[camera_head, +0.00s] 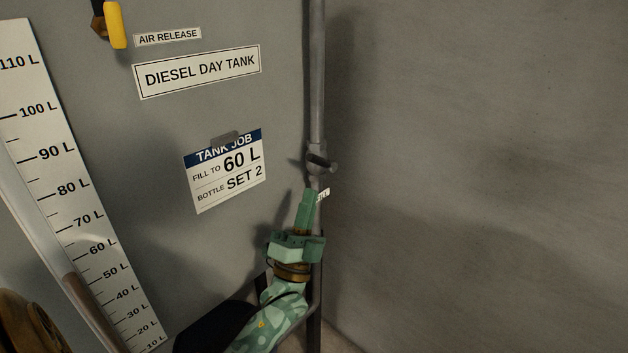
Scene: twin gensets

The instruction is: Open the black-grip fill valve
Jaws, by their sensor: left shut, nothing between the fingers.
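The fill valve (320,161) is a dark fitting on the vertical grey pipe (317,80) at the right side of the tank. Its short dark grip sticks out to the right of the pipe. A small white label (323,195) below it is partly hidden by my gripper. My left gripper (308,193) is green and shut, with nothing in it. It points up in front of the pipe, its tips just below the valve and, in the picture, apart from it. My right gripper is not in view.
The tank front carries a "Diesel Day Tank" plate (197,72) and a job card (226,172) reading fill to 60 L. A yellow air release handle (116,24) is at the top left. A litre scale (62,165) stands at left. Bare wall (480,150) fills the right.

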